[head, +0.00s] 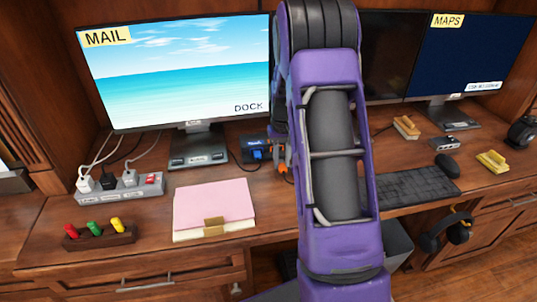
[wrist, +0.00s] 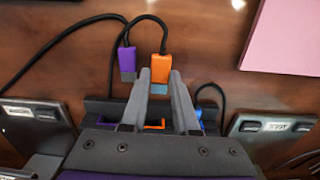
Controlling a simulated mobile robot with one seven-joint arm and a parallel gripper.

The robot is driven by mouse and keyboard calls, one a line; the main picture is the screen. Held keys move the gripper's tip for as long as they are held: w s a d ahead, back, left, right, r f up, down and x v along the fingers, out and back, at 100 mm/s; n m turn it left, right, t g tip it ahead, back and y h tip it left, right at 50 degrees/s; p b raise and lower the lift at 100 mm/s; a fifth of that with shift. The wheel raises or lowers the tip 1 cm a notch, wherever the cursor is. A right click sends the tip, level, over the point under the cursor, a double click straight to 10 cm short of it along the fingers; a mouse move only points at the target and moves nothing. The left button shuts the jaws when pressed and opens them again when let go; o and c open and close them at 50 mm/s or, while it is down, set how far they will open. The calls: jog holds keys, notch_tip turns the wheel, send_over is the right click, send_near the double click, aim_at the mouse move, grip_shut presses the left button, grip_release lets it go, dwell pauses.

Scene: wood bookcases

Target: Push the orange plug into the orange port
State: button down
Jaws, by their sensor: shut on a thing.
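The orange plug (wrist: 159,66) is between my gripper's fingertips (wrist: 160,80) in the wrist view, its cable arching up and left. Its grey-blue tip points down the picture toward the black dock (wrist: 94,110), with a gap between. The orange port (wrist: 154,125) shows as an orange outline on the dock, between the finger bases and partly covered. In the head view the orange plug (head: 284,171) is a small orange patch beside my arm, and the dock (head: 252,142) is partly hidden by the arm. My gripper is shut on the plug.
A loose purple plug (wrist: 126,60) lies close left of the orange one. The purple port (wrist: 108,122) is left of the orange port; a blue plug (wrist: 207,121) sits at the right. Monitor stands flank the dock. A pink notepad (head: 213,206) lies left.

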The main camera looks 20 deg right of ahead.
jog(key=shift+s+d+f, duration=0.1)
jog(key=shift+d+f, duration=0.3)
jog(key=shift+f, duration=0.1)
jog(key=shift+w+d+p, duration=0.2)
jog(key=shift+w, duration=0.75)
jog(key=shift+w+d+p, duration=0.15)
jog(key=shift+w+p, duration=0.1)
jog(key=shift+w, duration=0.7)
jog(key=shift+w+d+p, duration=0.2)
jog(key=shift+w, duration=0.75)
jog(key=shift+w+d+p, duration=0.1)
jog(key=shift+w+p, duration=0.2)
jog(key=shift+w, duration=0.25)
jog(key=shift+w, duration=0.35)
jog(key=shift+w+d, duration=0.1)
jog(key=shift+w, duration=0.2)
